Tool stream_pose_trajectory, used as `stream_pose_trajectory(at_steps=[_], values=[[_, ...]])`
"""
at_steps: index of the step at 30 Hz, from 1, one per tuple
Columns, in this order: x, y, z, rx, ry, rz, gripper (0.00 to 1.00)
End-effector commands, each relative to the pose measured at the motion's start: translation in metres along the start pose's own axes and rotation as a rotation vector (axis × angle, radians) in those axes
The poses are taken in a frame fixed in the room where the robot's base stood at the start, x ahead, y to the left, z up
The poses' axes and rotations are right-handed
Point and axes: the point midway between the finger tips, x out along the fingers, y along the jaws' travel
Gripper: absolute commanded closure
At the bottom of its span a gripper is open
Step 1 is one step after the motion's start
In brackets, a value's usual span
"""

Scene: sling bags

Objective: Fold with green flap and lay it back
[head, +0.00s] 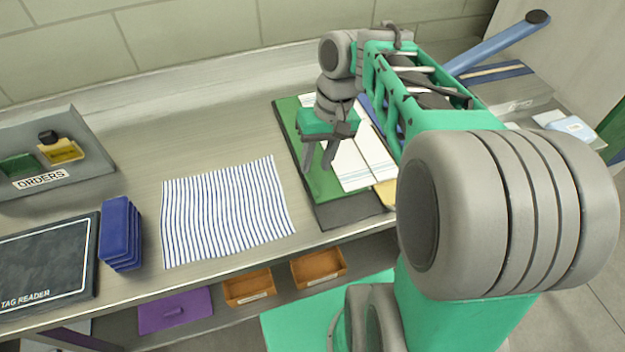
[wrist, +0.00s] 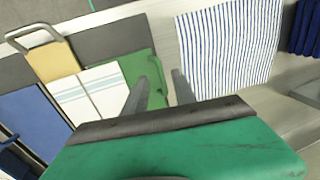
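A flat green panel (head: 322,184), likely the green flap, lies on a dark grey mat (head: 350,211). White pieces with pale blue stripes (head: 352,168) lie beside and partly over it. The wrist view also shows the green panel (wrist: 134,66) and the white pieces (wrist: 102,88). My gripper (head: 318,164) is above the green panel, fingers pointing down. The wrist view shows its two fingers (wrist: 162,88) apart with nothing between them. A blue-and-white striped cloth (head: 226,212) lies flat to the left; it also shows in the wrist view (wrist: 228,48). My arm hides the area farther right.
A stack of blue cloths (head: 120,233) and a tag reader (head: 45,268) are at left, below an orders tray (head: 45,170). A yellow panel (wrist: 54,62) and a blue panel (wrist: 34,116) lie beyond the white pieces. Orange bins (head: 249,287) sit under the counter edge.

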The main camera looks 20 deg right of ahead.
Motion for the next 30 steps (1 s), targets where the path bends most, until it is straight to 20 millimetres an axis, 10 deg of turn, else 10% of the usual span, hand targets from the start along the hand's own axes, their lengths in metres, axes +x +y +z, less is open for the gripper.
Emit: stream_pose_trajectory(at_steps=[7, 17, 30], values=[[0.043, -0.001, 0.000, -0.001, -0.001, -0.001, 0.68], [0.049, 0.000, 0.000, -0.001, 0.003, 0.001, 0.68], [0.049, -0.001, 0.000, -0.002, 0.003, 0.000, 1.00]])
